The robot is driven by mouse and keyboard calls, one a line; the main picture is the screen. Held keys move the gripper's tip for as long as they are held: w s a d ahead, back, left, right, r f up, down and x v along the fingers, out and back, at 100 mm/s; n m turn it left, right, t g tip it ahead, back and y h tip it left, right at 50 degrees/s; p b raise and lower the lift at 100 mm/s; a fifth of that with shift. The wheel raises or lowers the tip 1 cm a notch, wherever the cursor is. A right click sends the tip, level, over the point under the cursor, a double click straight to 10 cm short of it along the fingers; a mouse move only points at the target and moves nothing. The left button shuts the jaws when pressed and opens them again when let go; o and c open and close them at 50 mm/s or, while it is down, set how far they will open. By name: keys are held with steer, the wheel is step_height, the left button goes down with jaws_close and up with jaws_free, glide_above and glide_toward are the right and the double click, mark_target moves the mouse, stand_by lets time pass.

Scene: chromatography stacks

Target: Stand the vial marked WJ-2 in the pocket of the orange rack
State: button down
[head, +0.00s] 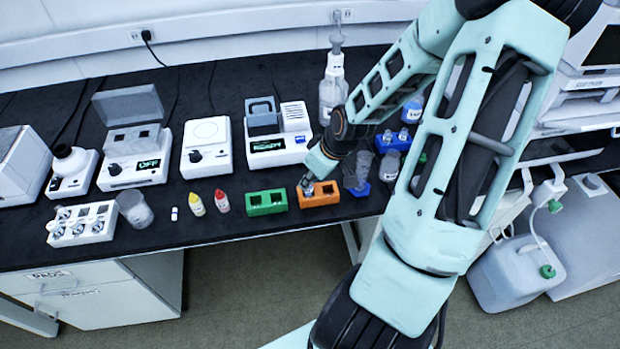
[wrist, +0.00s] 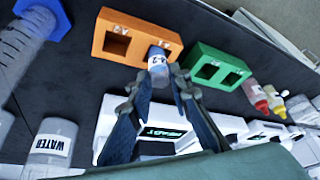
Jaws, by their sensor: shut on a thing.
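The orange rack (head: 320,200) stands near the front edge of the black bench, and it also shows in the wrist view (wrist: 104,44). It has two square pockets; the left one in the wrist view looks empty. A small vial (wrist: 158,64) with a pale label ending in "-2" is between my fingertips, at the rack's other pocket. The first part of its label cannot be read clearly. My gripper (wrist: 158,80) is shut on this vial; in the head view it is over the left part of the rack (head: 307,186). How deep the vial sits in the pocket cannot be told.
A green rack (head: 266,209) stands close to the orange rack. Red (head: 222,203) and yellow (head: 196,205) bottles are beyond it. A blue-based cylinder (head: 360,190) stands close on the other side. A device with a display (head: 278,146) is behind.

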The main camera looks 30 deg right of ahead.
steer(key=shift+f, duration=0.15)
steer(key=shift+f, duration=0.35)
stand_by(0.3)
steer(key=c, duration=1.3)
jaws_free()
step_height(320, 180, up, 7)
steer(key=p, duration=0.7)
steer(key=shift+r, duration=0.1)
